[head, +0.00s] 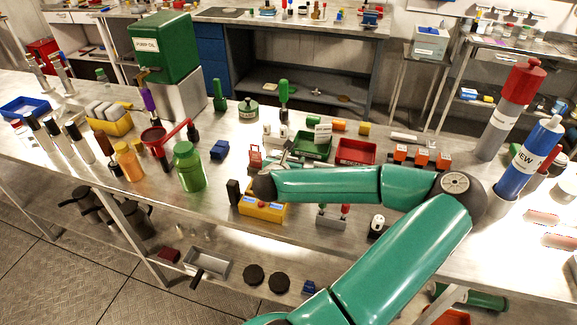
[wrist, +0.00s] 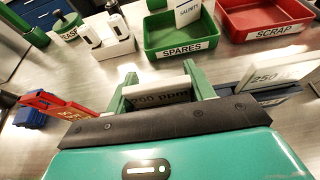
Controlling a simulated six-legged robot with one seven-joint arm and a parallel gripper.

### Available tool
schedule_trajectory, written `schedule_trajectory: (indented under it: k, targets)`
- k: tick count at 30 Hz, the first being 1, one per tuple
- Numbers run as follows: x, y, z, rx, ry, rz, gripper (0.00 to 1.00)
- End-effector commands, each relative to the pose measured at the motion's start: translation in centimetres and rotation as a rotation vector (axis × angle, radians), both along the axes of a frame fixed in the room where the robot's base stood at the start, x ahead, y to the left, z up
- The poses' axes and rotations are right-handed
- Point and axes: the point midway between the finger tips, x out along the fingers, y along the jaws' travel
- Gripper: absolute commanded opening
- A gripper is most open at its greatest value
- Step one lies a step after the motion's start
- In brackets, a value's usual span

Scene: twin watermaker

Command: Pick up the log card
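A white card reading SALINITY (wrist: 187,11) stands at the green SPARES tray in the wrist view. It also shows as a small white card (head: 322,133) at that tray in the head view. No card in view is readably marked as a log. My gripper (wrist: 158,72) has its two green fingers apart. A white-topped piece lettered with a ppm value (wrist: 160,95) shows between them, its lower part hidden by my gripper body; contact with the fingers is not visible. In the head view my arm hides most of the gripper.
The green SPARES tray (wrist: 180,47) and red SCRAP tray (wrist: 268,33) lie beyond my gripper. A white 250 plate (wrist: 285,72) stands to the right. A red tag-like piece (wrist: 55,106) is at left. A yellow box (head: 262,211) sits below my arm.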

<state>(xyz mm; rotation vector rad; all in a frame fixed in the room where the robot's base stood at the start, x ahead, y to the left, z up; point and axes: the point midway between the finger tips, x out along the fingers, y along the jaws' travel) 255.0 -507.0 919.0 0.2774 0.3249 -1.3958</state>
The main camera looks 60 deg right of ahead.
Motion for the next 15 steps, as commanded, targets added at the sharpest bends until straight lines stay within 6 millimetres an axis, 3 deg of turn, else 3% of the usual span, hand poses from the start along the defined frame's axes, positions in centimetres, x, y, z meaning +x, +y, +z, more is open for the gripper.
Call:
schedule_trajectory:
  k: [1, 5, 15]
  targets:
    - [0.0, 0.0, 0.0, 0.0, 0.0, 0.0, 0.43]
    - [0.0, 0.0, 0.0, 0.0, 0.0, 0.001, 0.19]
    - [0.1, -0.3, 1.1, -0.002, 0.0, 0.001, 0.19]
